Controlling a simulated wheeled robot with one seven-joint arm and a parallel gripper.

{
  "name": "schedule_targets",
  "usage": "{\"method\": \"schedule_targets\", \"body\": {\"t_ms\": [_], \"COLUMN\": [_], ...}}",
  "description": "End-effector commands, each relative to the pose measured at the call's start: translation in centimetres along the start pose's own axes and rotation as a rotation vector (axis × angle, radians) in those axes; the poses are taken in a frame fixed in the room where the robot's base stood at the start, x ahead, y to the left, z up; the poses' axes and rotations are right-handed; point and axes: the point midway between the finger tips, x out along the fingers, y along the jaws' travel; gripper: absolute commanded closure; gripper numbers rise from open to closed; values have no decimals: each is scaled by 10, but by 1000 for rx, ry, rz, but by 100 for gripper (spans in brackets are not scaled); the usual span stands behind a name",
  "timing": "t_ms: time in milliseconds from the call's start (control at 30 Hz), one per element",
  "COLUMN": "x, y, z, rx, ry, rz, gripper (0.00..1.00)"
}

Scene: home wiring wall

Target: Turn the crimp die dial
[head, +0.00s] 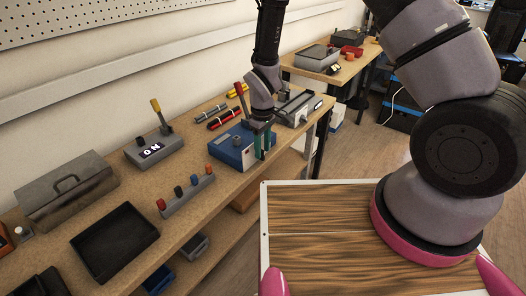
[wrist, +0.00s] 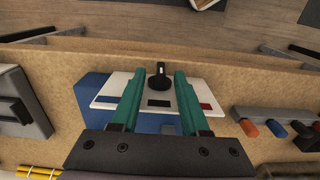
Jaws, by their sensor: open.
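The crimp tool is a blue box (head: 228,156) with a white top panel (wrist: 107,88), on the wooden bench. Its dial, a black knob with a pointer (wrist: 158,75), stands on the panel near the edge away from the wall. My gripper (wrist: 157,76) is over the box, with its two green fingers apart and the dial between or just beyond their tips in the wrist view. In the head view the green fingers (head: 263,144) point down at the box's right part. I cannot tell whether either finger touches the dial. Nothing is held.
A red-handled lever (head: 243,97) rises behind the box. A grey strip with coloured knobs (head: 187,195) and an ON switch box with a yellow-handled lever (head: 154,150) stand to the left. A grey device (head: 298,107) stands to the right. A black tray (head: 115,243) and metal toolbox (head: 68,190) lie farther left.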

Motion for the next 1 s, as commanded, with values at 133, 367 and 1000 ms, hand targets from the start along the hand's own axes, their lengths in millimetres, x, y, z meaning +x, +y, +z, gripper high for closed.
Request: {"method": "schedule_targets", "body": {"t_ms": [133, 367, 1000], "x": [13, 16, 15], "y": [0, 0, -1], "z": [0, 0, 0], "rx": [0, 0, -2], "ry": [0, 0, 0], "rz": [0, 0, 29], "gripper": [55, 55, 100]}}
